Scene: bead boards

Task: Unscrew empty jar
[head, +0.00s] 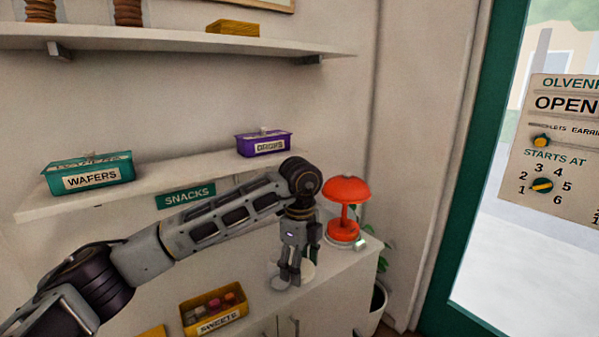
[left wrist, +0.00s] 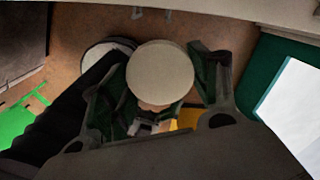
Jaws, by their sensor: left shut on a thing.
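My left gripper (head: 290,277) reaches down in front of the white cabinet's top. Its fingers are closed on a pale round lid (left wrist: 160,72), which fills the middle of the left wrist view between the two fingers. In the head view a clear glass shape (head: 277,282), which looks like the jar, shows beside the fingertips. The fingers partly hide it, and I cannot tell whether lid and jar are joined. My right gripper is in neither view.
A red lamp-shaped thing (head: 346,190) stands on the cabinet top (head: 335,268) right of my arm. A yellow sweets box (head: 214,312) is at lower left. Teal wafers (head: 90,172) and purple drops (head: 264,143) boxes sit on the shelf above. A potted plant (head: 372,300) stands at right.

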